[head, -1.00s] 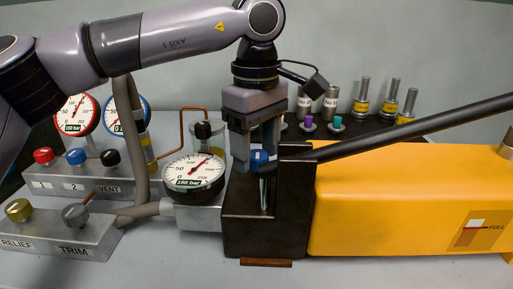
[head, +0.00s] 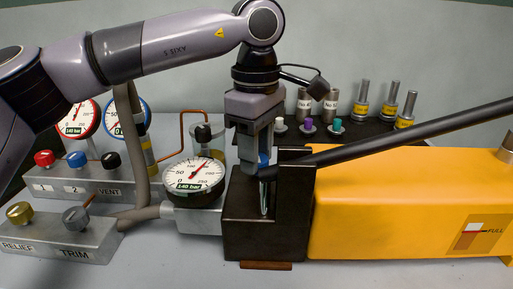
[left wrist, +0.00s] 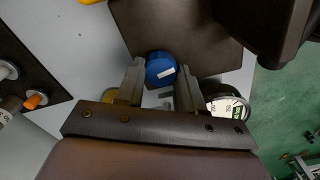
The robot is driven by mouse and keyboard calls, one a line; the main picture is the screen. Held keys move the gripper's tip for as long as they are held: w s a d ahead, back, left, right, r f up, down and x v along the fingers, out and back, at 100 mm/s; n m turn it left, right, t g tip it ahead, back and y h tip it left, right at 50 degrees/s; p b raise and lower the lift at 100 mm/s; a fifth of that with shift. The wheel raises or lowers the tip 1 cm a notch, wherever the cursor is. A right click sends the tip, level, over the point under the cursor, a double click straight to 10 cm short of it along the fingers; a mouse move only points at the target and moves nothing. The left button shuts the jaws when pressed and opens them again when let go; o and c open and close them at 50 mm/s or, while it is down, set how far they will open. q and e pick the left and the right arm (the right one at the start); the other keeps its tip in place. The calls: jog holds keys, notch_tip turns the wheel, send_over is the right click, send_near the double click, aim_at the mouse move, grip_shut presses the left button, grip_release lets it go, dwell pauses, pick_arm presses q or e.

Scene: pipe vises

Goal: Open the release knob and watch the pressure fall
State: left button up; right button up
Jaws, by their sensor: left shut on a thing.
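The blue release knob (head: 264,159) sits on the black pump block (head: 262,219). It also shows in the left wrist view (left wrist: 159,66), with a white mark on its face. My left gripper (head: 256,165) comes down from above and is shut on the knob, one finger on each side; the fingers partly hide it in the head view. The white pump gauge (head: 194,177) left of the block reads 140 bar on its display. The red-rimmed gauge (head: 76,116) at the back left also shows 140 bar. My right gripper is in neither view.
A long black lever (head: 430,127) slants over the yellow tank (head: 400,205) to the right. A valve block with red, blue and black knobs (head: 82,179) and a RELIEF/TRIM block (head: 55,238) stand left. Several capped fittings (head: 362,98) stand behind.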

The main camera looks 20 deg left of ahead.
pick_arm(q)
jog(key=n, duration=0.6)
jog(key=shift+s+p, duration=0.1)
jog(key=shift+p, duration=0.25)
jog(key=n, duration=0.7)
dwell(0.4)
jog(key=o, duration=1)
jog(key=shift+o, duration=0.2)
jog(key=shift+r, duration=0.15)
notch_tip(320, 180, up, 7)
jog(key=shift+p, duration=0.55)
